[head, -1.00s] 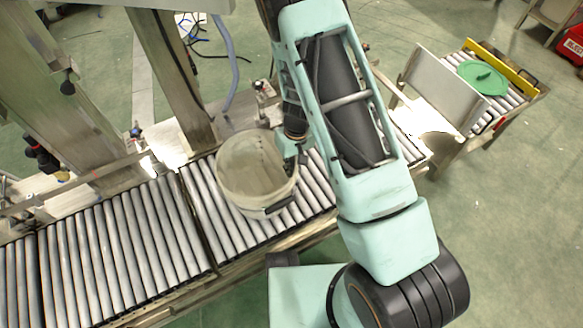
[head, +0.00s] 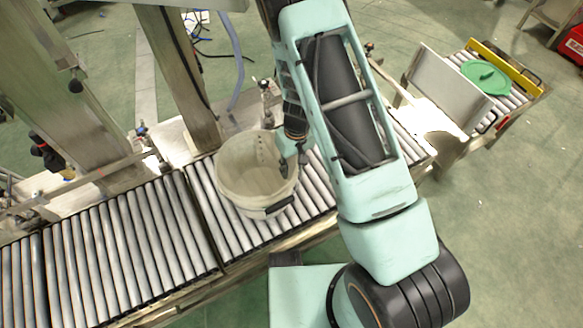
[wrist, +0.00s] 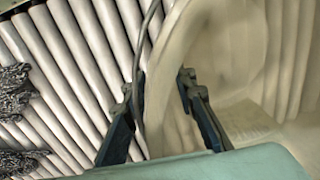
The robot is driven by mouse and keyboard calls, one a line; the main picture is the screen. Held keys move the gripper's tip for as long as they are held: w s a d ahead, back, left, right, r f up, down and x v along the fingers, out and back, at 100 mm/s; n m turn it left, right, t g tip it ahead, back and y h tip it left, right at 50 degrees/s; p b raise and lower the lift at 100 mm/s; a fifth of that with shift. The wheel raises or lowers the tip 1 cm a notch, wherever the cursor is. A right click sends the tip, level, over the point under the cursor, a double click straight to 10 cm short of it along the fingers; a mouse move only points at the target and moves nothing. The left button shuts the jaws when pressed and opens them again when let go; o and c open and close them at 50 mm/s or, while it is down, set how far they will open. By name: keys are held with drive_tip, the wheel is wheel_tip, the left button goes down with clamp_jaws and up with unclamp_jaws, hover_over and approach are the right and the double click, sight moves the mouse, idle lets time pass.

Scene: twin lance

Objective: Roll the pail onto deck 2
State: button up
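The pail (head: 240,195), beige and open-topped, stands upright on a roller deck (head: 318,190). A seam separates this from another roller deck (head: 135,245) to the left. No deck number is readable. My gripper (head: 293,165) is at the pail's right rim. One finger is inside the pail and one outside, with a visible gap between them. In the wrist view, the fingers of my gripper (wrist: 163,78) straddle the pail's wall (wrist: 165,115). I cannot tell whether either finger touches it.
A metal post (head: 178,75) and frame stand behind the rollers. A grey upright panel (head: 450,85) and a green lid (head: 486,77) on a roller section are at the right. The left deck's rollers are bare. Green floor lies in front.

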drive_tip(key=r, duration=0.8)
drive_tip(key=d+r, duration=0.1)
drive_tip(key=r, duration=0.3)
drive_tip(key=shift+w, duration=0.15)
